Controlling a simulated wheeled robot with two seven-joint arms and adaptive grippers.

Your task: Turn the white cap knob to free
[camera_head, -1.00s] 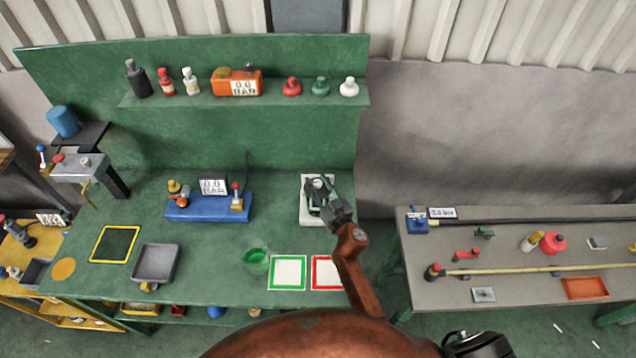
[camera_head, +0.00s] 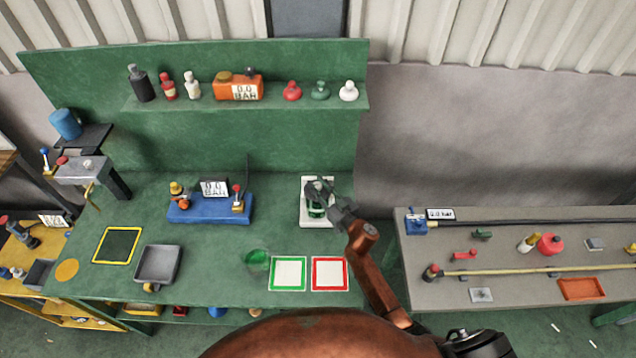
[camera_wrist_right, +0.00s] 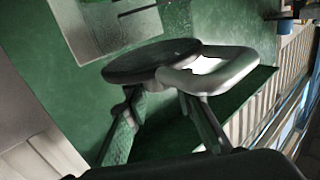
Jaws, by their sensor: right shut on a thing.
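My right gripper (camera_head: 318,203) is over the white plate (camera_head: 305,221) at the right of the green bench. It is shut on what seems to be the white cap knob, which its fingers mostly hide in the head view. In the right wrist view, my gripper's fingers (camera_wrist_right: 165,115) reach toward a dark round disc and a pale rounded loop. I cannot tell there which parts are the knob's and which are the fingertips. The white plate also shows in the wrist view (camera_wrist_right: 110,30). The knob's exact turn angle cannot be read. My left gripper is out of view.
A blue block with a display (camera_head: 205,210) stands left of the plate. Green-framed (camera_head: 288,288) and red-framed (camera_head: 328,289) squares lie in front. A shelf with bottles (camera_head: 250,105) is behind. A grey table (camera_head: 510,235) stands to the right, across a gap.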

